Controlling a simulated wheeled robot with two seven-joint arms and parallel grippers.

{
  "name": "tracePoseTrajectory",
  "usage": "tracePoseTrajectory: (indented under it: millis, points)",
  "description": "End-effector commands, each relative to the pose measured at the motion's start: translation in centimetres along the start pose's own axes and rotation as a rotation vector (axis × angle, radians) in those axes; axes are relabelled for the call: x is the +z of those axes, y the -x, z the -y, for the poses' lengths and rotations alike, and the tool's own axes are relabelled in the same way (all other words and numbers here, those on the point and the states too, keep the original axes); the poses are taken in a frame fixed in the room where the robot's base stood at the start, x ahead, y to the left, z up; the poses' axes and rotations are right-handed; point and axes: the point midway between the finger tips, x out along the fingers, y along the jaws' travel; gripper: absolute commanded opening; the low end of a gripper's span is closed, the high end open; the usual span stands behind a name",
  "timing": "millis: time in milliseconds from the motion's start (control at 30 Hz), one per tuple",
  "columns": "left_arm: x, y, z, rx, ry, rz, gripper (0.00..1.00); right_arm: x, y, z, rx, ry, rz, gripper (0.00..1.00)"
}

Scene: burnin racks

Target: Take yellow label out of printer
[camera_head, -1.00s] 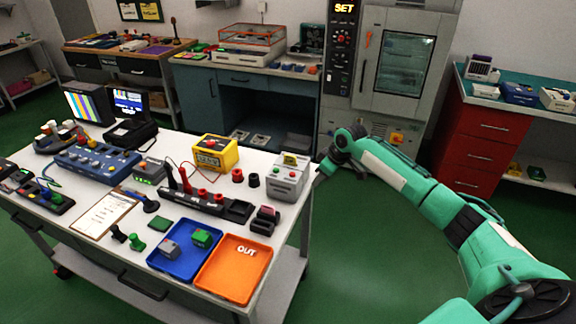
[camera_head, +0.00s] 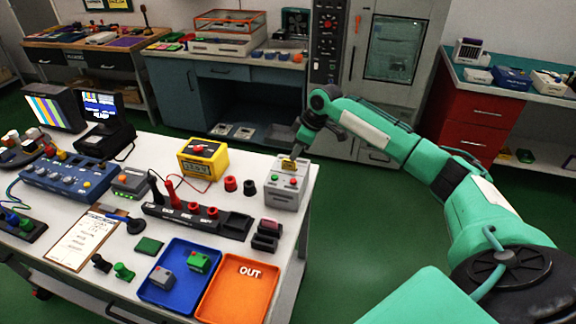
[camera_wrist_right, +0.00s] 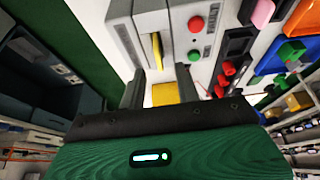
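The printer is a light grey box (camera_head: 287,190) at the right end of the white table, with a green and a red button. A yellow label (camera_head: 288,164) stands at its top. In the right wrist view the printer (camera_wrist_right: 171,22) shows a yellow strip in its slot, and the label's yellow end (camera_wrist_right: 165,94) faces me. My right gripper (camera_head: 297,151) is at the printer's top, over the label. In the right wrist view its fingers (camera_wrist_right: 160,88) are apart on either side of the label, with gaps visible. My left gripper is out of view.
An orange OUT tray (camera_head: 265,270) and a blue tray (camera_head: 159,291) with small boxes lie in front. Red and black caps (camera_head: 249,187), a black socket strip (camera_head: 180,215) and a yellow box (camera_head: 190,170) stand left of the printer. Open floor lies to the right.

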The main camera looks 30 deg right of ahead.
Motion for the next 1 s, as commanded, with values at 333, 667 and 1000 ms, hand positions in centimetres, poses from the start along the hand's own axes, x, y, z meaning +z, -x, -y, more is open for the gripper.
tracePoseTrajectory:
  millis: [333,667,1000]
  points:
    - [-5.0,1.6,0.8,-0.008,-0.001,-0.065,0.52,-0.6,-3.2,-0.1,-0.001,-0.001,0.0,0.33]
    - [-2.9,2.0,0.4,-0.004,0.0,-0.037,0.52,-0.4,-6.2,-0.3,0.002,-0.001,-0.001,0.33]
    - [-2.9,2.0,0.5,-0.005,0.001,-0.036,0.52,-0.4,-6.1,-0.3,0.002,0.0,-0.001,0.0]
